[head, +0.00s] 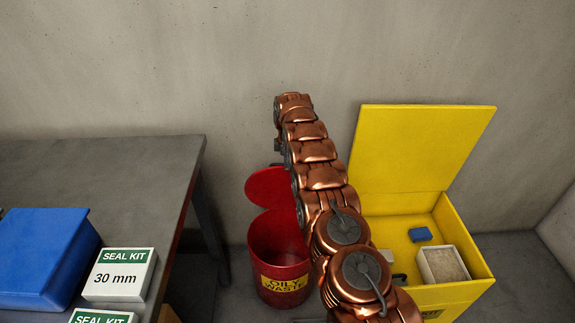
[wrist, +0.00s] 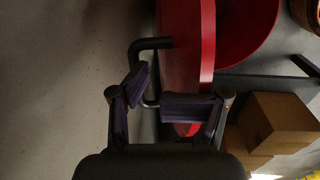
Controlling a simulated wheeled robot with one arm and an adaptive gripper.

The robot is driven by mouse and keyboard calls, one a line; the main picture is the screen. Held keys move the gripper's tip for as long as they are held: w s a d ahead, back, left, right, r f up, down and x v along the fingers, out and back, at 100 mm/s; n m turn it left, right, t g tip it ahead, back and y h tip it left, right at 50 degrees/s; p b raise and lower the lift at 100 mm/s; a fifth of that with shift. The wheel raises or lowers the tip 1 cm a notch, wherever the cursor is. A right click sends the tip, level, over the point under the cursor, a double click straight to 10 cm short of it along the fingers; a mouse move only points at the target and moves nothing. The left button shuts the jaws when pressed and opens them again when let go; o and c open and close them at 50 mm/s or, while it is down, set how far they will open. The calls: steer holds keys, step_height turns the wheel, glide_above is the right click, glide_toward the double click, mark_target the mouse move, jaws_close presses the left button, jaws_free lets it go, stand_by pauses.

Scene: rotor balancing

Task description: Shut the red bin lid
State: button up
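The red bin (head: 278,238), labelled oily waste, stands on the floor right of the bench. Its round red lid (head: 268,187) is raised at the back, leaving the mouth open. In the wrist view the lid (wrist: 205,50) is seen nearly edge-on, with a dark bent handle (wrist: 152,43) on its left face. My gripper (wrist: 155,90) is at this handle, its purple-padded fingers bent unevenly, with a gap between their tips. Part of the handle passes behind the left finger. I cannot tell whether the pads clamp it. In the head view my arm hides the bin's right side.
A yellow box (head: 465,250) with a raised lid stands right of my arm. The grey bench (head: 120,165) at left bears a blue box (head: 45,255) and seal kit boxes (head: 120,273). Cardboard boxes (wrist: 275,120) show in the wrist view. The wall is close behind.

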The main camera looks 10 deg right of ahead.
step_height(320, 180, up, 9)
steer(key=p, duration=0.2)
steer(key=shift+f+p, duration=0.2)
steer(key=shift+p, duration=0.15)
stand_by(0.6)
steer(key=shift+w, duration=0.1)
steer(key=shift+c, duration=0.2)
